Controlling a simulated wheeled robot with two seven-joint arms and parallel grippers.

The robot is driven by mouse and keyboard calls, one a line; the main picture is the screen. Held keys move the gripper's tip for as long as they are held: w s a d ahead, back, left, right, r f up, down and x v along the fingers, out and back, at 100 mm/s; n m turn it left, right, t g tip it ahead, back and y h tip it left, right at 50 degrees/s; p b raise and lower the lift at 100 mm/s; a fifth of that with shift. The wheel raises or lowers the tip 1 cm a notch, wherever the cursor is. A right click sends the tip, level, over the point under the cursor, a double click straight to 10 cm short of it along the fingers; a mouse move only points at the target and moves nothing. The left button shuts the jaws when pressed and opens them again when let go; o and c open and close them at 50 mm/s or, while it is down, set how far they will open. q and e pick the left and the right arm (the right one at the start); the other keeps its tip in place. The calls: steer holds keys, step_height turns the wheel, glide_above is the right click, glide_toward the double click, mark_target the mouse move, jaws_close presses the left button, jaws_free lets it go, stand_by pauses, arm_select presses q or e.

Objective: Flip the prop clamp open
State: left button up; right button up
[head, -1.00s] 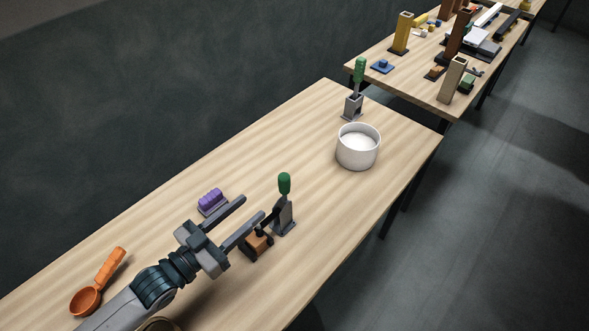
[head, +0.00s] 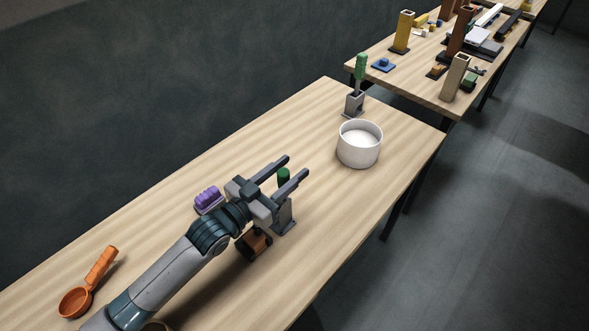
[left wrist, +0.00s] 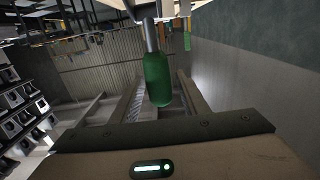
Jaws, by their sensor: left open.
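The near toggle clamp (head: 284,217) stands on the table with its green handle (head: 283,176) pointing up. A brown block (head: 256,243) sits beside it at the clamp's arm side, partly hidden by my arm. My left gripper (head: 294,166) is open, with its fingers either side of the green handle in the head view. In the left wrist view the green handle (left wrist: 157,80) shows between the two fingers; I cannot tell whether they touch it. A second clamp (head: 354,103) with an upright green handle stands at the far end. My right gripper is not in view.
A white bowl (head: 358,155) stands on the table beyond the gripper. A purple ridged block (head: 207,200) lies left of my wrist, and an orange scoop (head: 90,283) lies at the near left. A second table (head: 408,83) behind holds several objects.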

arm_select(q)
steer(key=shift+x, duration=1.05)
steer(key=shift+c, duration=0.3)
jaws_close()
